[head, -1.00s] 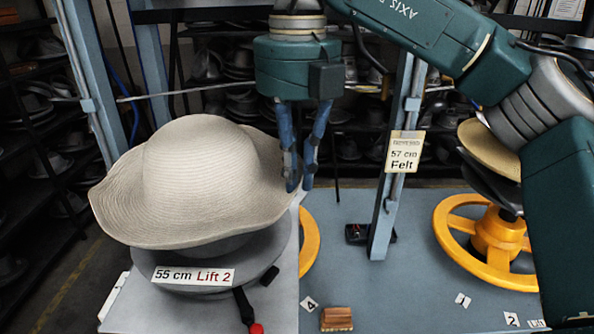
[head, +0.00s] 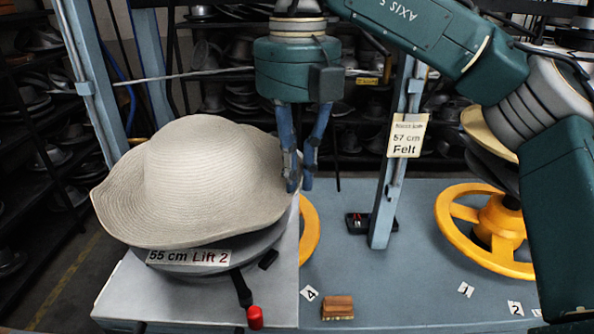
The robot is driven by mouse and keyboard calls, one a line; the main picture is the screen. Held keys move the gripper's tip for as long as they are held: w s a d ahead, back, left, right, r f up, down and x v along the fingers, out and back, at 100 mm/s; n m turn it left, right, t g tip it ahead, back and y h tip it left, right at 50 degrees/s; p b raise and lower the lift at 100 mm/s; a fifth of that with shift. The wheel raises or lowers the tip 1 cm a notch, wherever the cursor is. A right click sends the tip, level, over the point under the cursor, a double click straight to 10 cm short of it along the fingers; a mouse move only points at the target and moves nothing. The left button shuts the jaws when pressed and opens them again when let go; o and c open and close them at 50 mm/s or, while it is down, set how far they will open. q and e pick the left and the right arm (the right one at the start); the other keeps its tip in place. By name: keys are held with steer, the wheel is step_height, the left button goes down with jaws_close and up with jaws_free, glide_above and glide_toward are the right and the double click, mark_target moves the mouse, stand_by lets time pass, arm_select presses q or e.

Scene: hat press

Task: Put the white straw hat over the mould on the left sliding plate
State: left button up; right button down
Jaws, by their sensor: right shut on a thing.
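The white straw hat (head: 205,180) is at the left in the head view, crown up, its wavy brim tilted slightly. It sits over or just above the round grey mould (head: 215,258) labelled "55 cm Lift 2"; its brim hides most of the mould, so I cannot tell whether it rests fully on it. The mould stands on the left sliding plate (head: 130,300). My right gripper (head: 300,184) points down and is shut on the hat's right brim edge. My left gripper is not in view.
A post (head: 390,190) with a "57 cm Felt" tag stands right of centre. A yellow handwheel (head: 487,232) is at the right, with another hat (head: 480,130) above it. A wooden brush (head: 338,307) lies on the blue bench (head: 400,290). A red-ended lever (head: 254,316) sticks out below the mould.

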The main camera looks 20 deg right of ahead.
steer(key=shift+f, duration=0.25)
stand_by(0.6)
steer(key=c, duration=1.7)
jaws_free()
steer(key=shift+r, duration=0.1)
